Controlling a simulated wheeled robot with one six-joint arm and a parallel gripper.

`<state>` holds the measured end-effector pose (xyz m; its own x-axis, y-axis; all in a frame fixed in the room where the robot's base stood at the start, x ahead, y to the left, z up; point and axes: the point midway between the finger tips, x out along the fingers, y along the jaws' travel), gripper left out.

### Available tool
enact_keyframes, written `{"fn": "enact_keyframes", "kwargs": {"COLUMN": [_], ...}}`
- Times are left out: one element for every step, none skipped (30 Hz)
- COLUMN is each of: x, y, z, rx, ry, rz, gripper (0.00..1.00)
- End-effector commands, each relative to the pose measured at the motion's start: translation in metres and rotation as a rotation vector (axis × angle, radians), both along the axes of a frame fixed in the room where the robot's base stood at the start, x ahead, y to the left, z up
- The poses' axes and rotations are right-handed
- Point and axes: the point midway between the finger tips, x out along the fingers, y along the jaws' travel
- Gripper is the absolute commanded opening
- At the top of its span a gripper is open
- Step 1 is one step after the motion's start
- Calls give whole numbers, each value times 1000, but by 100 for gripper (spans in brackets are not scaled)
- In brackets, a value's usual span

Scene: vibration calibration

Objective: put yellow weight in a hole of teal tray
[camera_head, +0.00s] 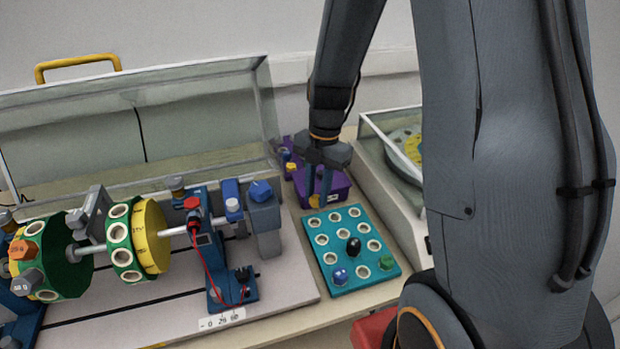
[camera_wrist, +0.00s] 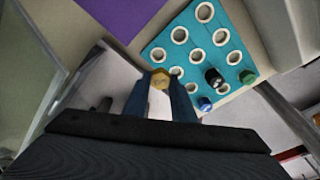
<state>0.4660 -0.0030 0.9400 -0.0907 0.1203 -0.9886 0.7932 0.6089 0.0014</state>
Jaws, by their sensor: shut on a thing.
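My gripper (camera_head: 320,187) is above the back left edge of the teal tray (camera_head: 326,262), shut on the yellow weight (camera_head: 314,201). In the wrist view the yellow weight (camera_wrist: 160,78) shows between the blue fingertips, and the teal tray (camera_wrist: 216,65) lies beyond it. The tray has several round white-rimmed holes. A black weight (camera_head: 353,246), a blue weight (camera_head: 340,276) and a green weight (camera_head: 386,263) sit in holes toward the front. The holes in the back rows look empty.
A purple box (camera_head: 336,184) stands behind the tray. To the left is a rig with green and yellow discs (camera_head: 151,236) and a blue stand (camera_head: 232,290). A glass-walled case (camera_head: 386,122) stands at the right. A clear cover (camera_head: 200,110) is at the back.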

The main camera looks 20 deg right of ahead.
Motion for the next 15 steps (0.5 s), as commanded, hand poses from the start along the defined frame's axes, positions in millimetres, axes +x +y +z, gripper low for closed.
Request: {"fn": "enact_keyframes", "kwargs": {"x": [0,0,0,0,0,0,0,0,0,0,0,0,0,0,0], "y": [0,0,0,0,0,0,0,0,0,0,0,0,0,0,0], "z": [0,0,0,0,0,-1,-2,-3,-4,-5,-7,-9,-11,-13,-16], "rx": [0,0,0,0,0,0,0,0,0,0,0,0,0,0,0], "ry": [0,0,0,0,0,0,0,0,0,0,0,0,0,0,0], "rz": [0,0,0,0,0,0,0,0,0,0,0,0,0,-1,-1], "gripper": [3,3,3,3,3,3,3,3,3,3,3,3,3,3,3]}}
